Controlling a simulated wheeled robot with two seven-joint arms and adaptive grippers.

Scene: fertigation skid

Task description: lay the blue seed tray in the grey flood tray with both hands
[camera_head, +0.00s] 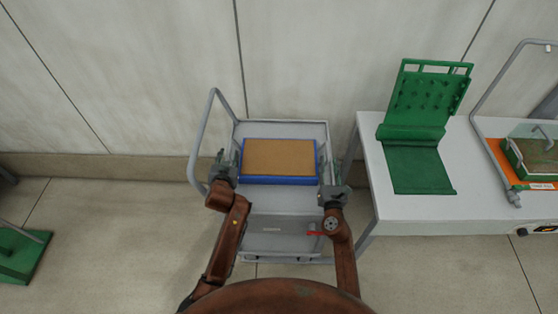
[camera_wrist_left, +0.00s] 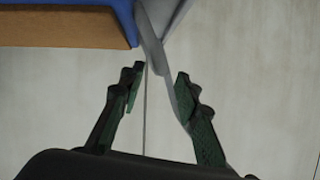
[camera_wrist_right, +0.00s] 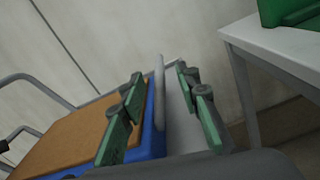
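The blue seed tray (camera_head: 282,181), with a flat brown fill, lies level on a grey cart. It also shows in the left wrist view (camera_wrist_left: 124,18) and the right wrist view (camera_wrist_right: 153,140). My left gripper (camera_head: 229,160) is at its left side, open, fingers apart (camera_wrist_left: 157,72). My right gripper (camera_head: 329,173) is at its right side, open, one finger beside the blue wall and a grey edge between the fingers (camera_wrist_right: 160,80). I cannot tell a separate grey flood tray from the grey rimmed cart top.
The grey cart (camera_head: 283,225) has a tube handle (camera_head: 201,130) at its left. A white table (camera_head: 478,180) on the right bears a green mat (camera_head: 417,168) with an upright studded panel and an orange-based unit (camera_head: 512,165). A wall stands behind; floor on the left is mostly clear.

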